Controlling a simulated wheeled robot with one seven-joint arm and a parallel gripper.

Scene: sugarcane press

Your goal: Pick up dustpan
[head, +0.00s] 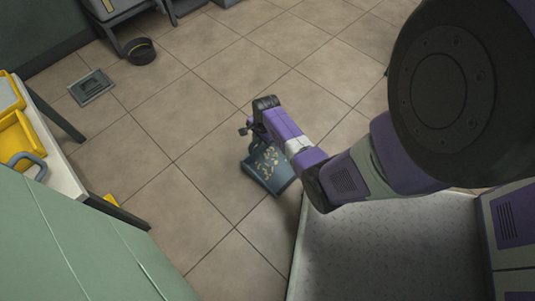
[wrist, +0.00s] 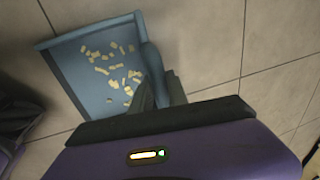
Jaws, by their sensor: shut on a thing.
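The dustpan (head: 258,178) is a blue-grey open pan with several small yellowish pieces lying in it. In the head view it is near the centre, over the tiled floor, below the end of my arm. In the wrist view the dustpan (wrist: 62,68) fills the upper left, its raised edge near the fingers. My gripper (wrist: 160,88) is shut on the dustpan at its right side. In the head view my gripper (head: 250,128) is dark and small, and its fingertips are hard to make out. I cannot tell how far the pan is from the floor.
A table with yellow trays (head: 18,138) stands at the left, beside a green surface (head: 70,245). A dark round bowl (head: 140,51) and a floor drain (head: 91,87) lie at the upper left. The tiled floor between is clear.

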